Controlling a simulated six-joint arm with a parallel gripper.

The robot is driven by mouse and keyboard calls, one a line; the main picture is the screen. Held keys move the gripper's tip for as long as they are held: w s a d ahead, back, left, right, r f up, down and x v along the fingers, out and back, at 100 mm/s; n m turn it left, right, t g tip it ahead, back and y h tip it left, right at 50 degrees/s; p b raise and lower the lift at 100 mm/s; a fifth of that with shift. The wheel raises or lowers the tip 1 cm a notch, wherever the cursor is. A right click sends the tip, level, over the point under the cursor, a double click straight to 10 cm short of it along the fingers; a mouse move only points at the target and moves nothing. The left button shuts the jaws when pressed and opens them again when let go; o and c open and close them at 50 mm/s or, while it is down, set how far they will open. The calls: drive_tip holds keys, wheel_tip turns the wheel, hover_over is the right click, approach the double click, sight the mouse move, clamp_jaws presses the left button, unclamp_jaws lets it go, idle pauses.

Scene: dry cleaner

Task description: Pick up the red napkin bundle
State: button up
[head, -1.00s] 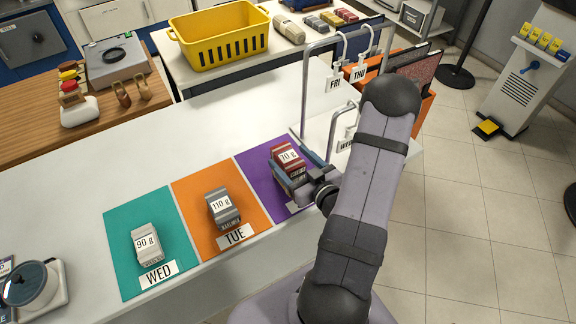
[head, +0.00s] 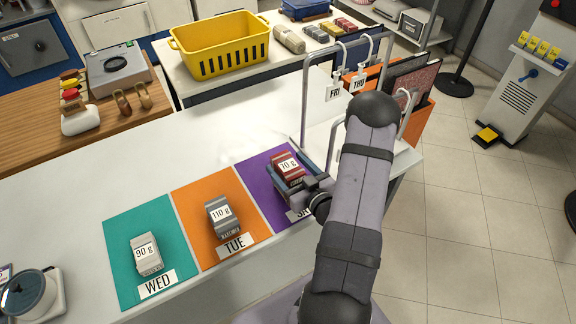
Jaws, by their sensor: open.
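The red napkin bundle (head: 288,168), labelled "70 g", lies on the purple mat (head: 251,176) in the head view.
A grey "110 g" bundle (head: 222,218) lies on the orange mat (head: 192,197) and a "90 g" bundle (head: 147,254) on the teal mat (head: 120,247). A metal rack (head: 304,95) with day tags stands behind my arm. The counter behind the mats is clear.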

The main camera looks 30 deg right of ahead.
sight(281, 156)
drive_tip(key=shift+w+f+p, duration=0.2)
drive_tip(key=shift+w+p, duration=0.55)
drive_tip(key=shift+w, duration=1.3)
drive_tip(key=shift+c, duration=0.6)
drive_tip(key=c, duration=1)
drive_tip(key=shift+r, duration=0.15)
drive_tip(key=shift+r+b, duration=0.65)
drive_tip(key=shift+r, duration=4.25)
